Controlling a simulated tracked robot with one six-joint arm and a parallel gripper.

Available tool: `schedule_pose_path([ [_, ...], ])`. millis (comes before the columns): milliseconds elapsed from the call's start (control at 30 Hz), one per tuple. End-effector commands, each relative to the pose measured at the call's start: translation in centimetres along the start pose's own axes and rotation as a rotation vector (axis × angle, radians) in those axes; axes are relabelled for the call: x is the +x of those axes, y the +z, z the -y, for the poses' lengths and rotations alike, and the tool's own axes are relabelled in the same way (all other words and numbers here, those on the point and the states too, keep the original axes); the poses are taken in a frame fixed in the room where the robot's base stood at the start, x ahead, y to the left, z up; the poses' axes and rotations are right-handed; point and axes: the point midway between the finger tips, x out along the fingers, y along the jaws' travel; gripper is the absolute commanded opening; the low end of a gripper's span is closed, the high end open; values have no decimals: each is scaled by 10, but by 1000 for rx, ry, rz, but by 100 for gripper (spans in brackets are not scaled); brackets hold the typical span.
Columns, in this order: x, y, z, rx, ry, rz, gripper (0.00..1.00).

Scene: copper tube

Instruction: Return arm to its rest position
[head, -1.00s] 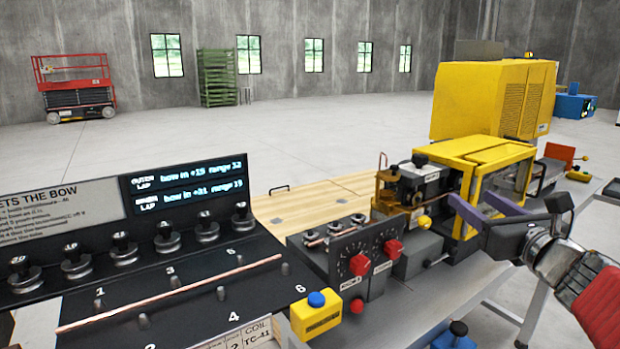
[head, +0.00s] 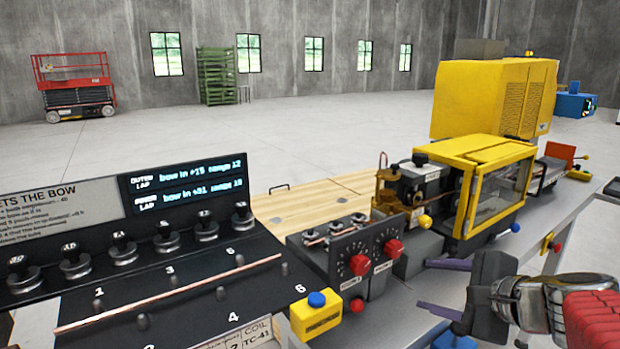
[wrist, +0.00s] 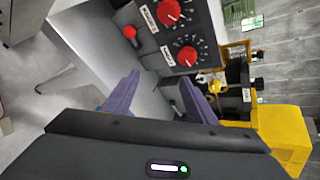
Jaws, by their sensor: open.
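My gripper (head: 443,287) is at the right in the head view, in front of the bench with the machine. Its two purple fingers are apart, with nothing between them. The fingers (wrist: 160,95) also show in the wrist view, spread over the grey bench surface. A long copper tube (head: 170,292) lies across the dark numbered board at the left, well away from my gripper.
The control box (head: 365,260) with red knobs and the yellow-framed machine (head: 488,190) stand just beyond my gripper. A yellow box with a blue button (head: 316,316) sits at the front edge. A blue-topped knob (head: 455,338) is below the gripper. Open floor lies behind the bench.

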Motion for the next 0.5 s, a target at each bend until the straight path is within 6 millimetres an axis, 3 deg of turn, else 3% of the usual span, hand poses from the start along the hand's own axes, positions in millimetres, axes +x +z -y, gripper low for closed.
schedule_pose_path([
  [200, -4, 12, -61, -369, 201, -19, 52],
  [500, -25, 13, -131, -879, 465, -11, 52],
])
